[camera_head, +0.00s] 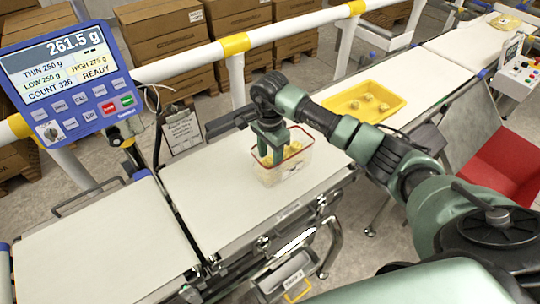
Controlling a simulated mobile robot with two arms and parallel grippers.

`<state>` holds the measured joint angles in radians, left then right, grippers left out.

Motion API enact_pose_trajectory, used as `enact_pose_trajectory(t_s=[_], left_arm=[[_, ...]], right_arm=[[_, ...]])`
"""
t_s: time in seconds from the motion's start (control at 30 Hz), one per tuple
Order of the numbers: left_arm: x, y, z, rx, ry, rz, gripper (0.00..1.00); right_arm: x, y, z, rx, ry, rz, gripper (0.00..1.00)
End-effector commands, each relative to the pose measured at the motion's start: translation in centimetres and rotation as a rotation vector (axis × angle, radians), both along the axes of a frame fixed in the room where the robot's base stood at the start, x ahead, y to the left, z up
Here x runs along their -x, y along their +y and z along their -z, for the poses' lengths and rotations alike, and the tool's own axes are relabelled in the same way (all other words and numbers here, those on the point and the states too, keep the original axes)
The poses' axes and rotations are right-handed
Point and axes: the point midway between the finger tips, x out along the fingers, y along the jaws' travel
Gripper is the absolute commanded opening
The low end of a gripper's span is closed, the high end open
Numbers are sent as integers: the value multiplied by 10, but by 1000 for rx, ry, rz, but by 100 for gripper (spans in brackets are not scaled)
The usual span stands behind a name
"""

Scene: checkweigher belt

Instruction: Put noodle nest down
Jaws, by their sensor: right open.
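A clear tub with a red rim (291,174) stands on the white weighing belt (215,195). Pale yellow noodle nests show inside it. My right gripper (270,154) points down at the tub's left part, with its fingertips at about rim height. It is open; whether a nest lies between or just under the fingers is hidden. A yellow tray (343,106) behind my right arm holds several noodle nests (369,98). My left gripper is out of view.
The blue-framed display (68,75) at the left reads 261.5 g and READY. A clipboard (183,132) and a white and yellow rail (190,62) stand behind the belt. A red bin (508,160) is at the right. The left belt (110,245) is clear.

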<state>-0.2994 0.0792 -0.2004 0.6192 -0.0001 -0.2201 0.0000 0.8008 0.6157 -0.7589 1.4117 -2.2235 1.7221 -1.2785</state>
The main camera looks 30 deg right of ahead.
Motion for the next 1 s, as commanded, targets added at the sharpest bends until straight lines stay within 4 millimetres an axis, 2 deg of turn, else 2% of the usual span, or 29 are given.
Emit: enact_pose_trajectory(t_s=[0.07,0.1,0.2,0.4,0.6,0.8,1.0], left_arm=[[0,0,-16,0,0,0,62],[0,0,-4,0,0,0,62],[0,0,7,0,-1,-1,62],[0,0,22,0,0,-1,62],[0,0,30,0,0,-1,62],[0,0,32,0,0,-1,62],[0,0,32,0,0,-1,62]], right_arm=[[0,1,-15,-1,0,0,49],[-2,0,-16,1,-4,0,49],[-2,-1,-37,1,-8,-1,49],[-1,-1,-82,2,-5,-1,49],[-1,0,-115,1,-2,-1,49],[0,0,-128,0,1,0,49],[0,0,-128,0,1,0,49]])
